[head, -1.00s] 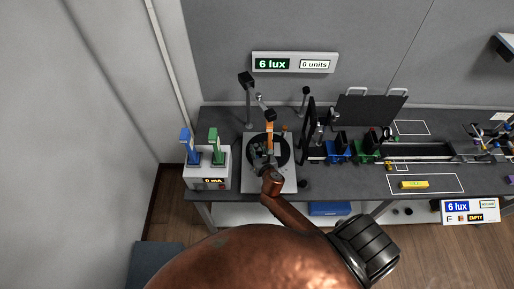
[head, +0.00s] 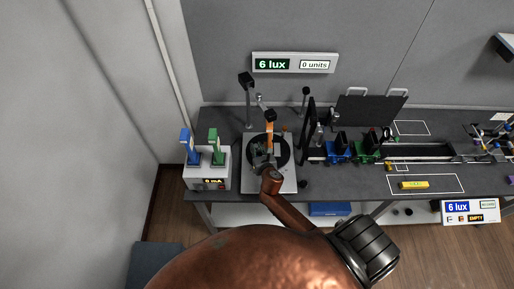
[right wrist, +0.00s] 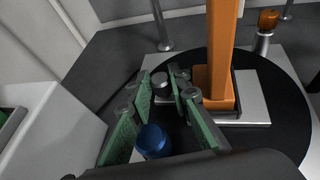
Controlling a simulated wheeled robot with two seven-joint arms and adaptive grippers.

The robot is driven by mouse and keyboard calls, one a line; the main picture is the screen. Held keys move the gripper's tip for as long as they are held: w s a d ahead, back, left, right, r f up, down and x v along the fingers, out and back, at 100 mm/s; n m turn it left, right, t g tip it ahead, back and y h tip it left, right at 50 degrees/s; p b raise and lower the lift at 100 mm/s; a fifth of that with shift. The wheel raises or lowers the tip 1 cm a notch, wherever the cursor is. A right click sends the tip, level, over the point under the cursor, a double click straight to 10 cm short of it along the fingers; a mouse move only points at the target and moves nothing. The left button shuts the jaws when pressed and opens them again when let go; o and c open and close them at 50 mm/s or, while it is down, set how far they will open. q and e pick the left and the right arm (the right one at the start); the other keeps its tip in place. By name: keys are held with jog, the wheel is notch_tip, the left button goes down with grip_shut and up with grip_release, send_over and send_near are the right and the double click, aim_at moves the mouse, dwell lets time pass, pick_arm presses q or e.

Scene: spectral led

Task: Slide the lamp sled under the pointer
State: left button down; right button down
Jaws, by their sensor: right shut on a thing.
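An orange upright with a dark top (head: 270,130), which I take to be the lamp sled, stands on a black round disc on a pale base plate (head: 283,182). In the right wrist view the orange upright (right wrist: 222,60) sits in a dark foot on a pale strip. A short post with an orange cap (right wrist: 268,20), possibly the pointer, stands beyond the disc's edge. My right gripper (head: 263,152) is over the disc, beside the upright. In the wrist view its green-padded fingers (right wrist: 160,78) are around a small grey-topped knob (right wrist: 161,83). A blue cylinder (right wrist: 153,141) shows nearer the camera. My left gripper is out of view.
A white power box (head: 207,172) with a blue and a green lamp stands left of the plate. A dark upright panel and an optical rail (head: 425,150) with blue and green carriers are to the right. The wall display (head: 295,63) reads 6 lux.

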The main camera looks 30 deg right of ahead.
jog(key=shift+w+a+r, duration=0.1)
jog(key=shift+w+a, duration=0.1)
jog(key=shift+a, duration=0.2)
jog(key=shift+w+a+p, duration=0.2)
jog(key=shift+a+p, duration=0.1)
jog(key=c, duration=2.1)
grip_release()
jog(key=v, duration=1.2)
jog(key=shift+d, duration=0.1)
